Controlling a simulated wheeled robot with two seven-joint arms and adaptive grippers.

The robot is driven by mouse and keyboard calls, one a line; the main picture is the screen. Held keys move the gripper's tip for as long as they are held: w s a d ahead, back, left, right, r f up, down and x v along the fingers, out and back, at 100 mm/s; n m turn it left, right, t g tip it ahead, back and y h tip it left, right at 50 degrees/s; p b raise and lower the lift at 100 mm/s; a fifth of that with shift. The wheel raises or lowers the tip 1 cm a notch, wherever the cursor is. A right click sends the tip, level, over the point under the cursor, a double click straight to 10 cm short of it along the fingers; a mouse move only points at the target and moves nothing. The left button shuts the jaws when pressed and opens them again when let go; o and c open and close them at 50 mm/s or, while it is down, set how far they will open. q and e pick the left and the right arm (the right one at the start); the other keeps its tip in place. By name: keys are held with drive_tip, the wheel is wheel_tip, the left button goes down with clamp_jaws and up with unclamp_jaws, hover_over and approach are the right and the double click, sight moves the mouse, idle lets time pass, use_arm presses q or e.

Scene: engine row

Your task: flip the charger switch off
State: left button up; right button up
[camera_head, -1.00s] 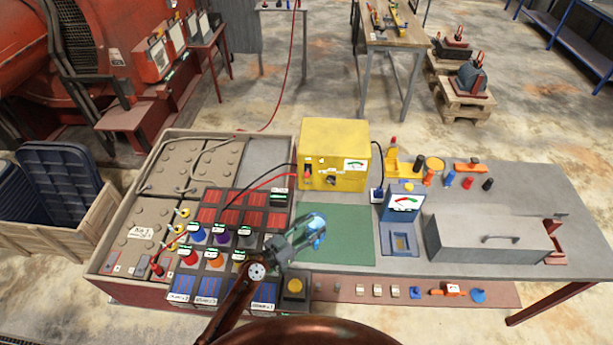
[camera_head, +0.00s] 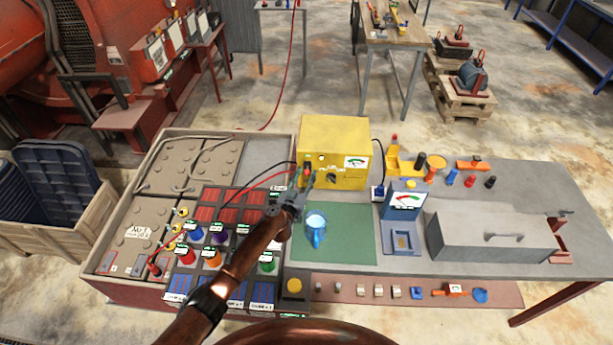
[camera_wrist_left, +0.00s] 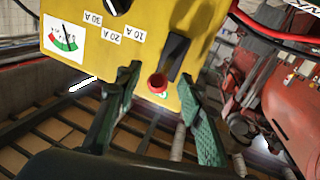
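The yellow charger (camera_head: 345,158) stands at the back of the bench, with a meter, a dark knob and amp labels on its front. It also fills the top of the left wrist view (camera_wrist_left: 115,20), upside down. There a red round part (camera_wrist_left: 158,82) and a black lever-like part (camera_wrist_left: 178,55) stick out of the panel; I cannot tell which is the switch. My left gripper (camera_head: 306,180) is at the panel's left side. Its fingers (camera_wrist_left: 160,95) are apart, with the red part between them in the picture; contact is unclear. My right gripper is out of view.
Red and black cables (camera_head: 268,179) run left from the charger to the batteries. A blue meter stand (camera_head: 402,215) and a grey toolbox (camera_head: 480,238) are on the right.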

use_arm(q)
drive_tip(key=shift+w+d, duration=0.15)
drive_tip(key=shift+w, duration=0.35)
clamp_jaws()
idle(0.4)
